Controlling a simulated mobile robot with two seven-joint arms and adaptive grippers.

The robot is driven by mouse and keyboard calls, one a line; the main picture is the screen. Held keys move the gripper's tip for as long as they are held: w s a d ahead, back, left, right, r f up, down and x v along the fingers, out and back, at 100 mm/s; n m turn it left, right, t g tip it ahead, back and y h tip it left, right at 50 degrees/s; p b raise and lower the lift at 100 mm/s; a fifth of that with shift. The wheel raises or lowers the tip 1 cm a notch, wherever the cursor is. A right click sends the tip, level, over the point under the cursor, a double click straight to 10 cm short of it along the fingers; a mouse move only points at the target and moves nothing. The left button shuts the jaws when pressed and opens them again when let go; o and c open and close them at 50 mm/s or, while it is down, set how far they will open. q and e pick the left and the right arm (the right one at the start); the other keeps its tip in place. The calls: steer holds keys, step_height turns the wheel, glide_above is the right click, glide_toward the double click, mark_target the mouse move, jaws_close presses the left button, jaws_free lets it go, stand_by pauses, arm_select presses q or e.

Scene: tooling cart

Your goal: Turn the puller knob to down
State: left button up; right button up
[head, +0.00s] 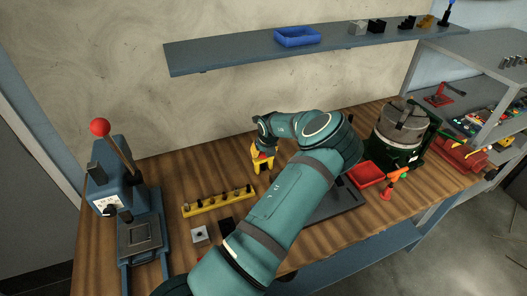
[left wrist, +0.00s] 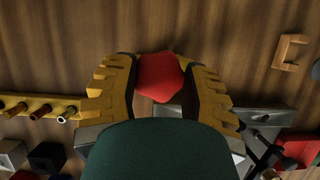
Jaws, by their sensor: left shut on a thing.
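The red knob (left wrist: 158,77) sits between the two yellow fingers of my left gripper (left wrist: 160,90) in the left wrist view. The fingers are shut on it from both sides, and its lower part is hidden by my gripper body. In the head view my left gripper (head: 262,162) points down above the wooden bench, with a bit of red showing between its fingers. The puller's body under the knob is mostly hidden by my arm and hand, so I cannot tell which way the knob is turned. My right gripper is not in view.
A yellow rack (head: 218,201) with several pegs lies left of my gripper. A blue press (head: 112,187) with a red-balled lever stands at the left. A red tray (head: 366,174) and a dark green machine (head: 398,135) are at the right. A shelf (head: 230,56) hangs above.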

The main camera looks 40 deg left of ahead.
arm_select(q)
steer(key=shift+f+n, duration=0.1)
steer(key=shift+n, duration=0.3)
stand_by(0.6)
steer(key=o, duration=1.2)
steer(key=v, duration=1.2)
steer(key=shift+w, duration=0.15)
